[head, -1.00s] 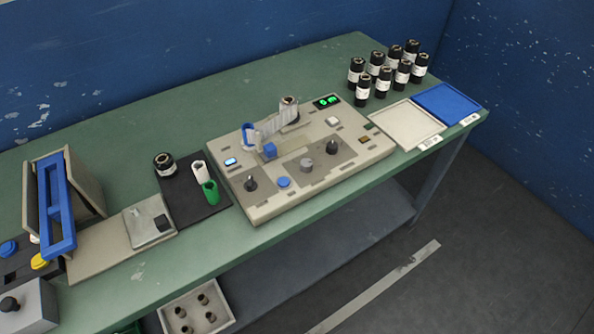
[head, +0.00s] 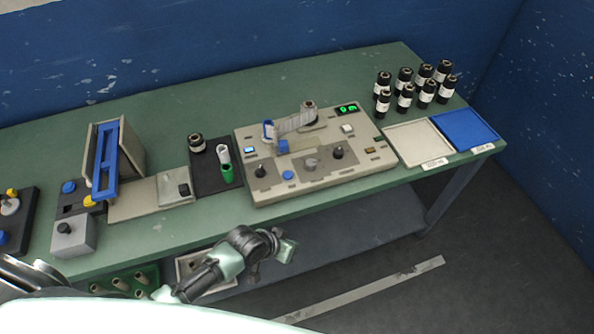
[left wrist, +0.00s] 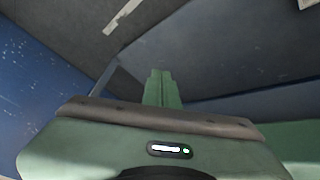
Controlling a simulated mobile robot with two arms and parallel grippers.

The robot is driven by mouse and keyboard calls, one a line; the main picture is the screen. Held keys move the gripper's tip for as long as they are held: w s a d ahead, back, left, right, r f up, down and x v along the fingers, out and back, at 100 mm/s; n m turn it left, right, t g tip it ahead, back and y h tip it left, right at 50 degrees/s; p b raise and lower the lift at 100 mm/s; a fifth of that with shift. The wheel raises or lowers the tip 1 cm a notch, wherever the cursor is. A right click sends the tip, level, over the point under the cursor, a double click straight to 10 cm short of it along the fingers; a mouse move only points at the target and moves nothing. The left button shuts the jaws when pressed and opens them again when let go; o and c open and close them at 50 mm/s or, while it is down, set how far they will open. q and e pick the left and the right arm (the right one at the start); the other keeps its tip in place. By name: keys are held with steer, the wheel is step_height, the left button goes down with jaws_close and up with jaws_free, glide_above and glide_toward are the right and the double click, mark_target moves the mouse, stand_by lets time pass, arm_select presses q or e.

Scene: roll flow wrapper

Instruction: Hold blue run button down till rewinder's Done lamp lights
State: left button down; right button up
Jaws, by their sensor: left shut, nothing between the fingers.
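The rewinder (head: 325,177) is a beige panel machine on the green table. A round blue button (head: 288,175) sits on its front left part, between dark knobs, with nothing on it. A small blue-white light (head: 249,150) glows at the left, and a green display (head: 347,109) is lit at the back right. An amber-brown square (head: 379,140) is at the right; I cannot read which one is the Done lamp. My left gripper (head: 288,250) is in front of the table edge, apart from the rewinder. Its fingers (left wrist: 162,88) are together and empty in the left wrist view.
Several black rolls (head: 408,92) stand behind a white tray (head: 418,143) and a blue tray (head: 464,130) at the right. A black mat (head: 208,180) with rolls lies left of the rewinder. A blue-framed stand (head: 105,160) is farther left. The space before the rewinder's front edge is open.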

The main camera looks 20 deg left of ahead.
arm_select(q)
steer(key=w+r+p, duration=0.1)
steer(key=w+r, duration=0.2)
steer(key=r, duration=0.1)
steer(key=w+d+r+h+p, duration=0.1)
steer(key=w+r, duration=0.2)
steer(key=r, duration=0.1)
steer(key=w+r+h+p, duration=0.1)
steer(key=w+r, duration=0.2)
steer(key=r, duration=0.1)
steer(key=shift+w+d+r+t, duration=0.15)
steer(key=shift+w+r+t, duration=0.15)
steer(key=shift+w+r, duration=0.1)
steer(key=w+a+r+p, duration=0.2)
steer(key=w+a+r, duration=0.1)
steer(key=r, duration=0.3)
step_height(320, 180, up, 5)
steer(key=n, duration=0.3)
glide_above(285, 176)
steer(key=shift+f+t+h+p, duration=0.15)
steer(key=shift+t+h+p, duration=0.15)
steer(key=shift+p, duration=0.15)
arm_select(e)
step_height(285, 176, up, 7)
steer(key=shift+a, duration=0.2)
arm_select(q)
steer(key=shift+f, duration=0.15)
arm_select(e)
steer(key=shift+w+f, duration=0.1)
steer(key=shift+f, duration=0.15)
